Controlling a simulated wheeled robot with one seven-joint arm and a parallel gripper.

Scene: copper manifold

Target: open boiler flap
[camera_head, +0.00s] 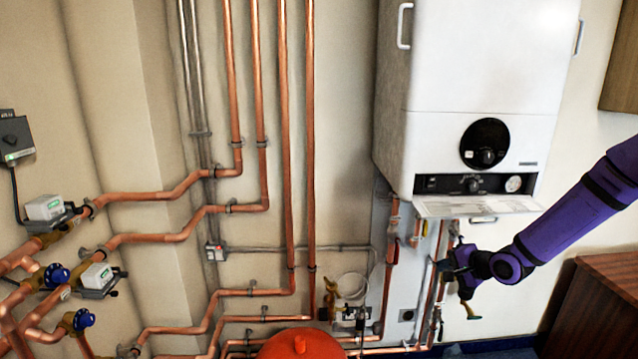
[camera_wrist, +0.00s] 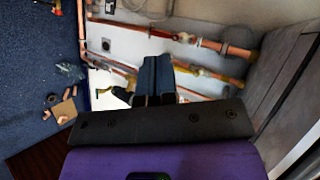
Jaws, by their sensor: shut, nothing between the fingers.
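The white boiler (camera_head: 490,60) hangs on the wall at upper right in the head view. Its flap (camera_head: 478,207) at the bottom front is folded down and sticks out about level. The control panel (camera_head: 470,185) above it is exposed, with a knob and a round gauge. A small handle (camera_head: 483,219) shows just under the flap. My gripper (camera_head: 447,265) is below the flap, apart from it, in front of the pipes. In the wrist view, my gripper's dark fingers (camera_wrist: 157,62) are together and empty. I cannot make out the flap in that view.
Copper pipes (camera_head: 388,270) and valves run down the wall behind my gripper. A red vessel (camera_head: 300,345) stands at bottom centre. A brown wooden cabinet (camera_head: 600,310) is at lower right. In the wrist view, a grey surface (camera_wrist: 290,65) fills the right side.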

